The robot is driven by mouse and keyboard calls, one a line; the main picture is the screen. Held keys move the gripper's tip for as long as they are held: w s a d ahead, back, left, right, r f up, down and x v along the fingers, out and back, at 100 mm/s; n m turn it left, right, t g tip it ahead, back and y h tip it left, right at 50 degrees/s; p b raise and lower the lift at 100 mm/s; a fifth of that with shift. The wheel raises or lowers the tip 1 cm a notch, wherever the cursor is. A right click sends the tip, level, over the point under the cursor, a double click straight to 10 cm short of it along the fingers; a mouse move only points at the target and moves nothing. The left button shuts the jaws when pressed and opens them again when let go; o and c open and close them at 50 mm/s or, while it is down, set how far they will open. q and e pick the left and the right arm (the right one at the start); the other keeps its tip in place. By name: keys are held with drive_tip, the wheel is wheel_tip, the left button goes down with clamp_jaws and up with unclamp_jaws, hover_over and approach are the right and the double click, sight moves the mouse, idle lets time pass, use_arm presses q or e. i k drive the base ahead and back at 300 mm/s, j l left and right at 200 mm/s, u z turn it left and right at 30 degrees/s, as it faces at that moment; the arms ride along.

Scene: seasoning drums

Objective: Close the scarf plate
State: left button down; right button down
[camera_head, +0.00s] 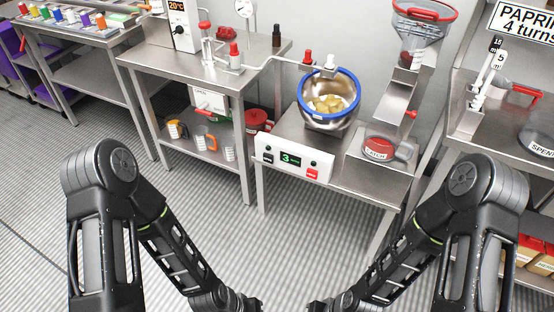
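I cannot tell for certain which part is the scarf plate. A sloped metal plate or chute (388,118) with a small red knob (411,114) stands on the right of the middle table, below a clear red-rimmed hopper (420,35). It leads down toward a clear red-topped container labelled CATCH (378,148). A blue-rimmed steel drum (330,118) with yellowish pieces (328,103) inside is left of the plate. Both my arms reach down to the bottom edge of the picture, near its middle. Their grippers are cut off below the frame, well short of the table.
A white control box (293,160) with a green display reading 3 is on the table front. A left table (190,62) holds red-capped fittings and a gauge. A right bench (520,122) has a red-handled lever and a SPENT container. The striped floor in front is clear.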

sight(392, 106)
drive_tip(key=l+z, duration=0.25)
drive_tip(key=l, duration=1.3)
